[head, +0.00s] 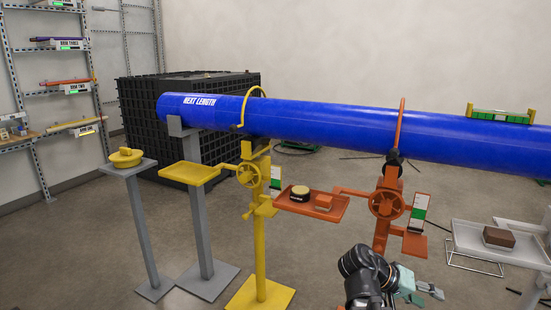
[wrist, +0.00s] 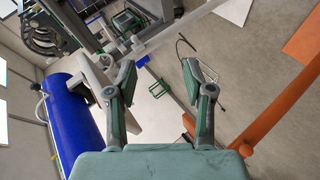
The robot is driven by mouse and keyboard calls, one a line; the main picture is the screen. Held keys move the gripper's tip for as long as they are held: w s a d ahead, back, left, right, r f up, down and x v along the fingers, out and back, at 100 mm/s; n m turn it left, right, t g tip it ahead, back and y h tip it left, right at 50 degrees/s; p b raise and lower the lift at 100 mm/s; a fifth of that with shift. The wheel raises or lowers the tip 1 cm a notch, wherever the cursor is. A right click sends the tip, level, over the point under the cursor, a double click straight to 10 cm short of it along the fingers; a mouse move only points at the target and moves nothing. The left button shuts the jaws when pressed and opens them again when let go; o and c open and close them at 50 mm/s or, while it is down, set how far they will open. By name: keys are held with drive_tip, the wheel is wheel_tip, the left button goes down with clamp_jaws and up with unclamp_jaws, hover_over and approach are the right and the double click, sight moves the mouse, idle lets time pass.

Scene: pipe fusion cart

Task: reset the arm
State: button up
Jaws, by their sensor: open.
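My gripper (head: 431,291) is at the lower right of the head view, in front of the orange stand, with my dark arm beside it. In the wrist view my gripper (wrist: 165,72) shows two grey-green fingers spread wide apart with nothing between them. The gripper is open and empty. The tray and floor beyond lie behind the fingers in the wrist view.
A long blue pipe (head: 330,121) rests across a yellow stand (head: 262,225) and an orange stand (head: 388,205). An orange tray (head: 337,213) holds small items. A grey tray (head: 465,232) with a brown block (head: 499,237) is at right. Shelves (head: 13,70) stand left.

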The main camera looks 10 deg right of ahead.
drive_tip(key=s+a+f+n+y+p, duration=0.1)
drive_tip(key=a+f+n+y+p, duration=0.2)
drive_tip(key=a+f+p, duration=0.55)
drive_tip(key=s+a+f+n+y+p, duration=0.1)
drive_tip(key=a+f+n+y+p, duration=0.3)
drive_tip(key=f, duration=0.8)
drive_tip(key=s+a+f+g+y+p, duration=0.2)
drive_tip(key=s+a+f+p, duration=0.2)
drive_tip(key=s+a, duration=0.4)
drive_tip(key=s+a+f+g+y+p, duration=0.2)
drive_tip(key=s+a+f+p, duration=0.3)
drive_tip(key=s, duration=0.9)
drive_tip(key=a+p, duration=0.1)
drive_tip(key=a, duration=0.2)
drive_tip(key=shift+y+p, duration=0.4)
drive_tip(key=shift+a, duration=0.1)
